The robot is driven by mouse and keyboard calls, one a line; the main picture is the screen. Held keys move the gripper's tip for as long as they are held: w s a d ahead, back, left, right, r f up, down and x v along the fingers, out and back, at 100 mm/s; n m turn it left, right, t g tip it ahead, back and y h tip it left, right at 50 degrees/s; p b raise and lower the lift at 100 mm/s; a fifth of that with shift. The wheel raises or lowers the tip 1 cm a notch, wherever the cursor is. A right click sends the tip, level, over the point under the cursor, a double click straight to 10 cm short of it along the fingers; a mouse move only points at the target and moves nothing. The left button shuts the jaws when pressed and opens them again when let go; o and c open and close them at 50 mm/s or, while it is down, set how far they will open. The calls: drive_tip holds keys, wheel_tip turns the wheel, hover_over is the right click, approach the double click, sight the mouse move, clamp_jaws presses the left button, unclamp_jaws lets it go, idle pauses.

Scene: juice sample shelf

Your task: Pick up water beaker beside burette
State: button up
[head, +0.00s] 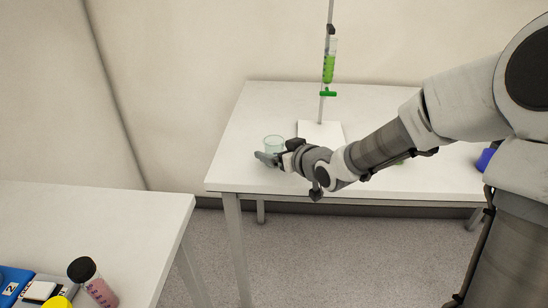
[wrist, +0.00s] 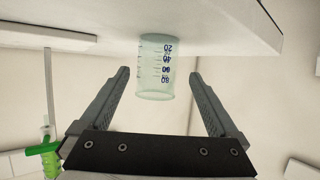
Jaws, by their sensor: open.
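The water beaker (head: 273,144) is a clear, pale green cup on the white table, left of the burette stand in the head view. In the wrist view the beaker (wrist: 157,70) appears upside down, with blue volume marks. The burette (head: 329,66) holds green liquid and is clamped on a rod above a white base plate. Its green valve (wrist: 44,150) shows in the wrist view. My gripper (head: 268,158) is at the near side of the beaker. In the wrist view my gripper (wrist: 158,74) is open, with a finger on each side of the beaker and gaps between.
The stand's white base plate (head: 322,131) is close to the right of the beaker. A blue object (head: 485,159) is at the table's right, partly behind my arm. A second table (head: 120,215) at lower left holds a dark-capped bottle (head: 94,283). The table's left end is clear.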

sight(268, 146)
drive_tip(key=shift+b+x, duration=1)
drive_tip(key=shift+x, duration=1.75)
drive_tip(key=shift+w+d+r, duration=0.15)
drive_tip(key=shift+d+r, duration=0.05)
drive_tip(key=shift+c, duration=0.2)
drive_tip(key=c, duration=1.4)
